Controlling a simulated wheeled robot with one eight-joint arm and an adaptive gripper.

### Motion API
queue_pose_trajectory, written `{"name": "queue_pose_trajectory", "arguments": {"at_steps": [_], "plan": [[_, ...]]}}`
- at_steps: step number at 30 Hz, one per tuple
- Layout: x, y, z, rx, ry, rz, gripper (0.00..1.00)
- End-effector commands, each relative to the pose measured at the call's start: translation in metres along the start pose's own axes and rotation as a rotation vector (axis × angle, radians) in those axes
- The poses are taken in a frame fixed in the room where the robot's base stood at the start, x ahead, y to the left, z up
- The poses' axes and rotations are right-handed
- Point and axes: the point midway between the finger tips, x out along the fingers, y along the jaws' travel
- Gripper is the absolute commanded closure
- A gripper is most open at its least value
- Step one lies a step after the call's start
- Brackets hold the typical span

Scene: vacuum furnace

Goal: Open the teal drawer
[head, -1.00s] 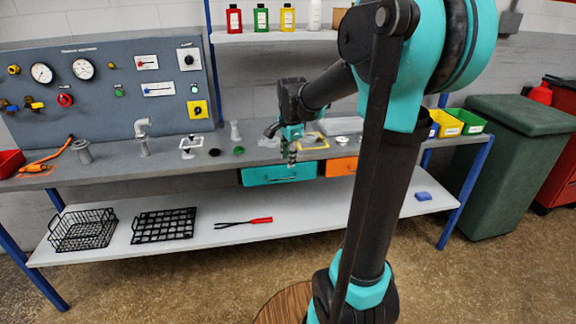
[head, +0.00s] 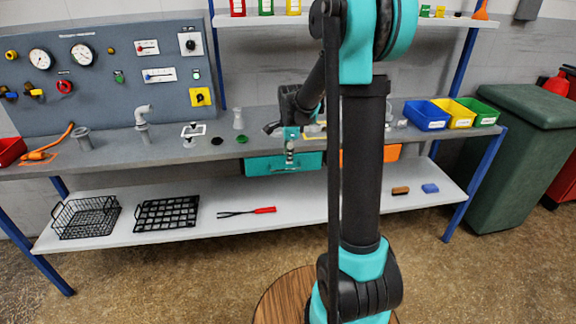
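The teal drawer (head: 262,165) sits under the front edge of the grey bench top, a little left of my arm's column. Its front looks flush with the bench, and its light handle shows low on the front. My gripper (head: 289,161) points down in front of the drawer, with its fingertips close to the handle. I cannot tell whether they touch the handle or whether the fingers are apart, as they are too small here.
An orange drawer (head: 390,153) is right of the teal one, partly hidden by my arm. Small parts, including a white bottle (head: 239,119), stand on the bench. The lower shelf (head: 330,200) holds black baskets (head: 85,220) and red-handled tongs (head: 250,211).

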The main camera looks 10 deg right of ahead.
Motion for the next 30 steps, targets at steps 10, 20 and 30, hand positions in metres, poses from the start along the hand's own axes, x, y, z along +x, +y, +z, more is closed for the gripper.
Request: {"name": "queue_pose_trajectory", "arguments": {"at_steps": [10, 20, 30], "plan": [[0.051, 0.0, 0.0, 0.0, 0.0, 0.0, 0.71], [0.059, 0.0, 0.0, 0.0, 0.0, 0.0, 0.71], [0.059, 0.0, 0.0, -0.001, 0.0, 0.0, 0.98]]}}
